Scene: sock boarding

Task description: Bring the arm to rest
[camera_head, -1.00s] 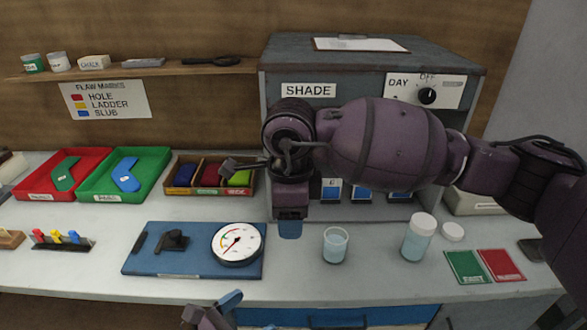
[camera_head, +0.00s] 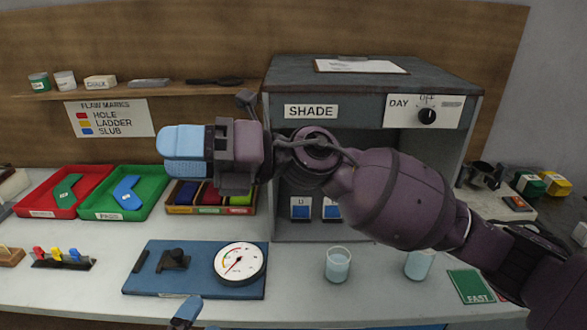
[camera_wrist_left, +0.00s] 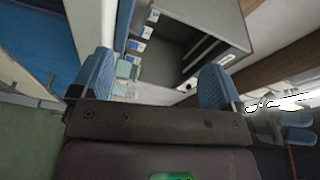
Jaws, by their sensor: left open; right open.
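My right arm reaches in from the right across the front of the grey shade cabinet (camera_head: 375,75). Its gripper (camera_head: 172,153) points left with blue fingers, empty, raised in front of the back wall and above the compartment box (camera_head: 210,208). The fingers overlap from this side, with only a thin gap showing. My left gripper (camera_head: 186,310) shows only as a blue fingertip at the bottom edge, in front of the blue board (camera_head: 200,285). In the left wrist view the left gripper's (camera_wrist_left: 157,82) two blue fingers stand wide apart with nothing between them.
A dial gauge (camera_head: 239,262) sits on the blue board. A beaker (camera_head: 338,264) and a jar (camera_head: 418,263) of liquid stand to the right, the jar partly behind my arm. Red (camera_head: 42,206) and green (camera_head: 103,209) trays lie at left. A shelf (camera_head: 205,88) crosses the wall.

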